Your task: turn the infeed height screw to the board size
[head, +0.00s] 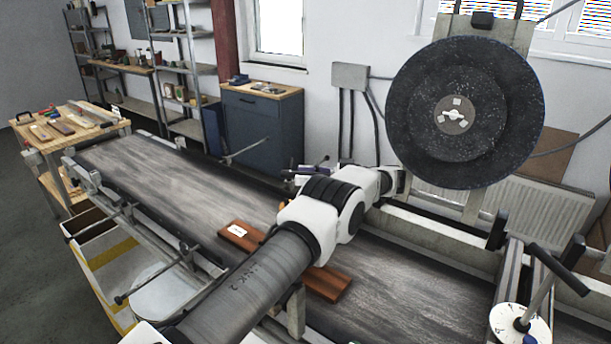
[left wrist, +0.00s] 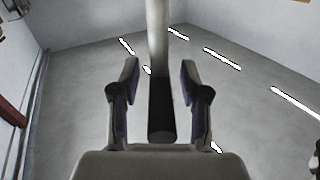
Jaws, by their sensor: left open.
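A crank with a dark handle (head: 562,270) on a light shaft stands above a round white dial (head: 506,322) at the lower right of the head view. The dial's marks are too small to read. A red-brown board (head: 332,284) with a white label lies on the conveyor, its middle hidden behind my left arm. My left gripper (left wrist: 157,76) is open in the left wrist view. A light post ending in a dark cylinder (left wrist: 161,118) shows between its fingers, with no clear contact. My right gripper is out of view.
The grey conveyor belt (head: 165,174) runs across the head view. A large dark disc (head: 415,105) stands over its far side. Rods and clamps line the near edge, beside a yellow-striped bin (head: 95,248). A tool table (head: 75,127) stands at the left.

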